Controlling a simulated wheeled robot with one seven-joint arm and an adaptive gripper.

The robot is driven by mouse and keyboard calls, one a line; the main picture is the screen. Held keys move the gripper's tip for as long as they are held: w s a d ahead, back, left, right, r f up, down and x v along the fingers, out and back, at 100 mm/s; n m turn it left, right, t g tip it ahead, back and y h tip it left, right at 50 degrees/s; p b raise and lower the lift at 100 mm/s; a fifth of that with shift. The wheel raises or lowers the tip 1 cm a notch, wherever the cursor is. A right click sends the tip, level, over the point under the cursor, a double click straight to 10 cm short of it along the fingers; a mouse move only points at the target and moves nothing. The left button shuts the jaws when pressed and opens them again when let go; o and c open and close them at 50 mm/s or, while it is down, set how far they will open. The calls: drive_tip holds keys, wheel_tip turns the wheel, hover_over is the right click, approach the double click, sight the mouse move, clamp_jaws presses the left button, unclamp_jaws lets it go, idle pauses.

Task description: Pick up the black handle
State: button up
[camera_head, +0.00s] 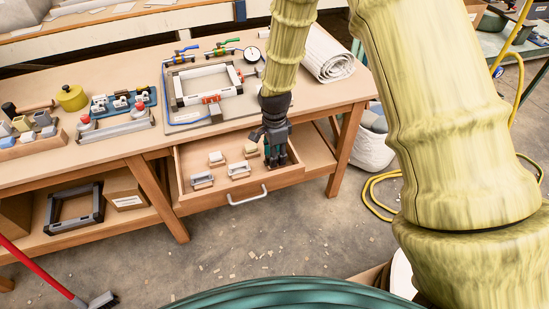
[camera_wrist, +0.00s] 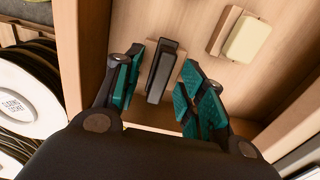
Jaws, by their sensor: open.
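The black handle (camera_wrist: 160,70) lies on a small wooden base inside the open drawer (camera_head: 292,178). It shows in the wrist view between the teal fingers of my gripper (camera_wrist: 161,84). The fingers are open, one on each side of the handle, with gaps visible on both sides. In the head view my gripper (camera_head: 276,160) points down into the right part of the drawer. The black handle cannot be made out there behind the fingers.
Cream handles (camera_head: 216,158) and silver handles (camera_head: 202,179) lie left of my gripper in the drawer. A cream handle (camera_wrist: 246,39) also shows close by in the wrist view. The table top (camera_head: 330,95) overhangs the drawer's back. A silver pull (camera_head: 248,197) is on its front.

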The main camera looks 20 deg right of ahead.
drive_tip(key=shift+f, duration=0.25)
clamp_jaws()
drive_tip(key=shift+r, duration=0.1)
